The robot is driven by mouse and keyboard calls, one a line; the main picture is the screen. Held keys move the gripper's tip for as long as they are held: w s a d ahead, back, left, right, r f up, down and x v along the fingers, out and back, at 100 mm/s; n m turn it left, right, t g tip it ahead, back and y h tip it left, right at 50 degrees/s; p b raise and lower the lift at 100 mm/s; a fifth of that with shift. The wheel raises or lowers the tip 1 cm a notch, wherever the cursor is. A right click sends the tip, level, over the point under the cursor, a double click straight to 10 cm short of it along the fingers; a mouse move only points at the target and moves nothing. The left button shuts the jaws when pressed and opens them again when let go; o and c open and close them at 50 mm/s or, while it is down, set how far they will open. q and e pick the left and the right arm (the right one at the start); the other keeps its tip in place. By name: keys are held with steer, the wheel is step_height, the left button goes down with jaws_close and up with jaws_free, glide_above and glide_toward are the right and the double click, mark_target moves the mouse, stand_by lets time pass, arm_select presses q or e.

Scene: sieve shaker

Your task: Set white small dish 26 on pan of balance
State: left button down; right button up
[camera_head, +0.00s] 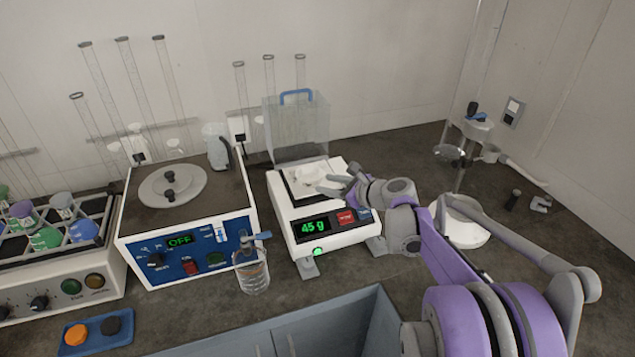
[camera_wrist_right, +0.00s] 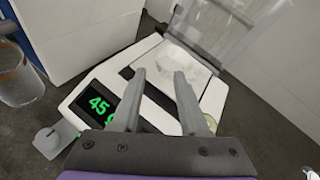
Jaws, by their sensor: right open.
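The balance (camera_head: 330,237) stands on the bench, its green display reading 45 g. Its dark-edged pan (camera_head: 291,190) carries a white small dish (camera_head: 309,173), partly hidden by my right gripper in the head view. In the right wrist view the white dish (camera_wrist_right: 172,62) lies flat on the pan beyond the fingertips. I cannot read a number on it. My right gripper (camera_head: 334,186) is open and empty, with its fingers over the near edge of the pan; both fingers (camera_wrist_right: 160,78) show apart in the wrist view. My left gripper is not in view.
A clear draft shield with a blue handle (camera_head: 297,94) stands behind the balance. A sieve shaker reading OFF (camera_head: 190,243) is at left, with a glass beaker (camera_head: 252,272) between. A grey bin (camera_head: 335,325) is in front. A stand with a white base (camera_head: 468,232) is at right.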

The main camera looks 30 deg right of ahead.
steer(key=shift+s+r, duration=0.2)
steer(key=shift+s, duration=0.3)
steer(key=s+a+f+n+g, duration=0.3)
steer(key=s+a+n, duration=0.35)
steer(key=a, duration=0.25)
steer(key=s+a+f+n+g, duration=0.25)
steer(key=s+a+n, duration=0.25)
steer(key=a+n, duration=0.35)
steer(key=s+a+f+n+g+h, duration=0.1)
steer(key=s+a+f+n, duration=0.1)
steer(key=s+n, duration=0.5)
steer(key=s+a+f+n+g+h, duration=0.1)
steer(key=s+a+f+n, duration=0.2)
steer(key=s+f+n, duration=0.2)
steer(key=s+n, duration=0.3)
steer(key=s, duration=0.1)
steer(key=shift+s+a+f+n+g+h, duration=0.15)
steer(key=shift+s+f+n+g+h, duration=0.1)
steer(key=shift+s+n+g+h, duration=0.1)
